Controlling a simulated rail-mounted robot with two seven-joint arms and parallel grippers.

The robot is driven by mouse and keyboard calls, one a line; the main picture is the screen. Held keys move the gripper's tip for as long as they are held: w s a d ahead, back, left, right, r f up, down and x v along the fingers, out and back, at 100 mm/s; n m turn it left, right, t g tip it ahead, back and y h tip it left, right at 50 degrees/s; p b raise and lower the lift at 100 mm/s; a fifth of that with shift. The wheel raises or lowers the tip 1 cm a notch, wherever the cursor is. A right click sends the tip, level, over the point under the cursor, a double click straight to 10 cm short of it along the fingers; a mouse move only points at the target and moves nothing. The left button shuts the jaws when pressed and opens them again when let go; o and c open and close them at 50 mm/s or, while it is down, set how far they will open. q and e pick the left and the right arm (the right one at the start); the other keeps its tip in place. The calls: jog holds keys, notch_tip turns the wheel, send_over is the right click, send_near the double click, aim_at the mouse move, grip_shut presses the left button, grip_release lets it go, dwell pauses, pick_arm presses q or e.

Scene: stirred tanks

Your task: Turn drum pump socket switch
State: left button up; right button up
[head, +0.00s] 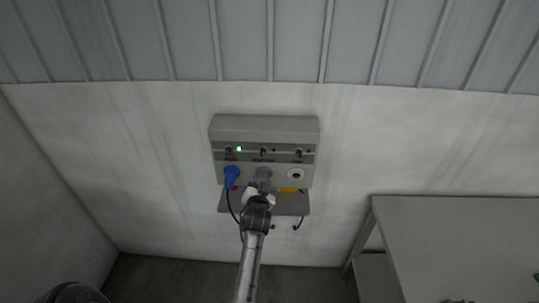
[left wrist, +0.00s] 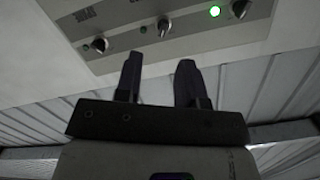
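A grey socket box (head: 264,130) is fixed to the wall in the head view. It has a row of three dark rotary switches: a left one (head: 228,151) beside a lit green lamp (head: 239,148), a middle one (head: 263,152) and a right one (head: 298,153). The labels are too small to read, so I cannot tell which is the drum pump's. My left gripper (head: 263,178) is in front of the box, below the middle switch. In the left wrist view its two fingers (left wrist: 159,62) are apart and empty, with the middle switch (left wrist: 163,25) beyond the gap. My right gripper is out of view.
A blue plug (head: 231,175) with a hanging cable sits in the left socket. The right socket (head: 296,174) is bare. A small shelf (head: 293,206) juts out below the box. A grey table (head: 460,235) stands at the right.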

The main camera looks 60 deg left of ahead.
aim_at(264, 153)
pick_arm(q)
jog(key=shift+m+t+y, duration=0.5)
jog(key=x, duration=0.4)
jog(key=r+p+x, duration=0.1)
jog(key=x, duration=0.4)
jog(key=r+x, duration=0.1)
jog(key=x, duration=0.4)
jog(key=shift+w+d, duration=0.1)
jog(key=shift+c, duration=0.3)
grip_shut()
